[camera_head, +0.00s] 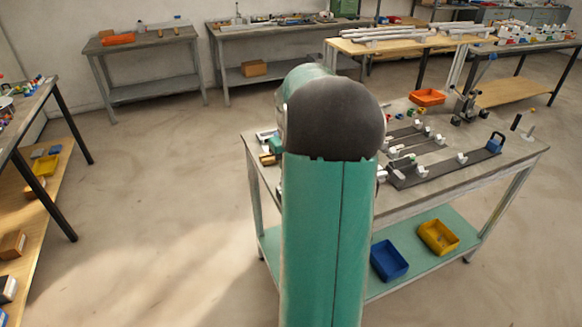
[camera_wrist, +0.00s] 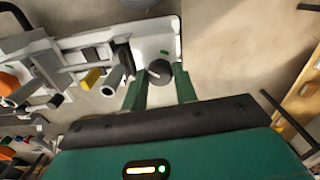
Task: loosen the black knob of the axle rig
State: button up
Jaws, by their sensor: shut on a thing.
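The black knob (camera_wrist: 160,73) is a round dark disc with a light mark, at the end of the axle rig in the wrist view. The axle rig (camera_wrist: 165,42) has a pale plate there, with grey bars and a yellow block (camera_wrist: 92,78) further left. My gripper (camera_wrist: 161,80) has its two green fingers on either side of the knob and is shut on it. The finger contact is partly hidden by the fingers. In the head view my arm hides my gripper and the knob.
In the head view the workbench (camera_head: 490,172) carries dark rails with white blocks, an orange tray (camera_head: 427,97) and small parts. A blue bin (camera_head: 388,260) and a yellow bin (camera_head: 438,237) sit on its lower shelf. The floor to the left is open.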

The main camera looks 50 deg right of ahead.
jog(key=n, duration=0.6)
jog(key=shift+n, duration=0.4)
dwell(0.3)
jog(key=o, duration=1)
notch_tip(320, 180, up, 14)
jog(key=shift+f, duration=0.1)
